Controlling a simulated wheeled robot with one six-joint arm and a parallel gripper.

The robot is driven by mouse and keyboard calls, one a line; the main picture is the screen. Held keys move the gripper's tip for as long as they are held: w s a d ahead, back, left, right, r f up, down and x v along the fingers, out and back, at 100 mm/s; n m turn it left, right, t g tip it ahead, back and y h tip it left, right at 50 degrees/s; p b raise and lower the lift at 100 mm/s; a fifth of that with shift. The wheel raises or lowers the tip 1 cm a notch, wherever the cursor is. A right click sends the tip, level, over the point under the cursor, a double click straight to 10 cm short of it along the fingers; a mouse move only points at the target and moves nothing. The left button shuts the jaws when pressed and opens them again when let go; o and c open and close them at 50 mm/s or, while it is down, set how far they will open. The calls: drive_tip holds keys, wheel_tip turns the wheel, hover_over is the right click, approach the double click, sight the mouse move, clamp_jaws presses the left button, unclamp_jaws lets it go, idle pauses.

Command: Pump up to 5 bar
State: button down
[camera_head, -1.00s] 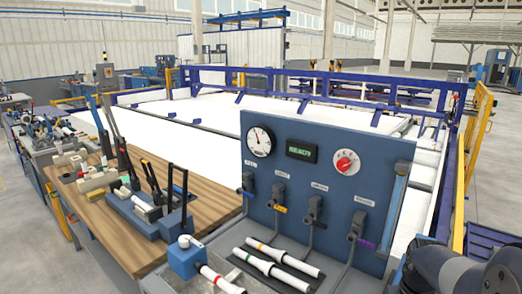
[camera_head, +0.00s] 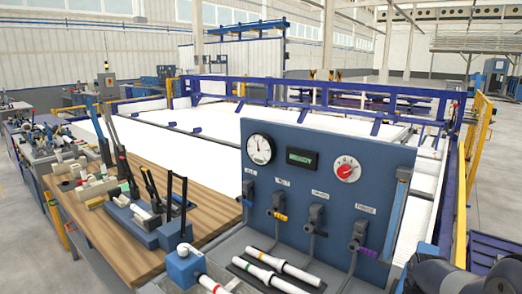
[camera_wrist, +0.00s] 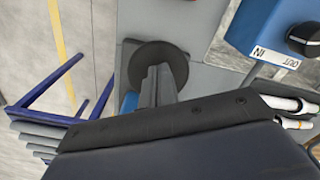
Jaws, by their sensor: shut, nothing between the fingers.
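A blue test panel (camera_head: 290,200) stands upright in the head view. It carries a round white pressure gauge (camera_head: 259,149), a lit display (camera_head: 301,158) that seems to read READY, and a red knob (camera_head: 347,168) on a white dial. The gauge numbers are too small to read. Several grey valve handles with coloured tags sit below, such as the one with a purple tag (camera_head: 358,235). My gripper (camera_wrist: 158,72) is shut and empty in the wrist view, above a round black disc (camera_wrist: 175,58). The head view shows only part of my arm at the lower right.
A blue box (camera_wrist: 270,30) with an IN/OUT label and black knob is at the wrist view's upper right. White pipes (camera_head: 280,263) with coloured bands lie before the panel. A wooden bench (camera_head: 135,240) with tools is left. Purple rails (camera_head: 320,97) run behind.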

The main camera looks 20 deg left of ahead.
wheel_tip(320, 180, up, 9)
drive_tip(key=p, duration=0.6)
drive_tip(key=shift+s+a+f, duration=0.15)
drive_tip(key=shift+s, duration=0.15)
drive_tip(key=shift+f, duration=0.1)
drive_tip(key=shift+f+b, duration=2.45)
drive_tip(key=shift+f, duration=1.15)
drive_tip(key=shift+w+f+b, duration=0.15)
drive_tip(key=shift+f+b, duration=0.75)
drive_tip(key=shift+f, duration=0.2)
drive_tip(key=shift+r, duration=0.1)
wheel_tip(320, 180, up, 10)
drive_tip(key=p, duration=0.7)
drive_tip(key=shift+s+f, duration=0.25)
drive_tip(key=shift+s, duration=0.1)
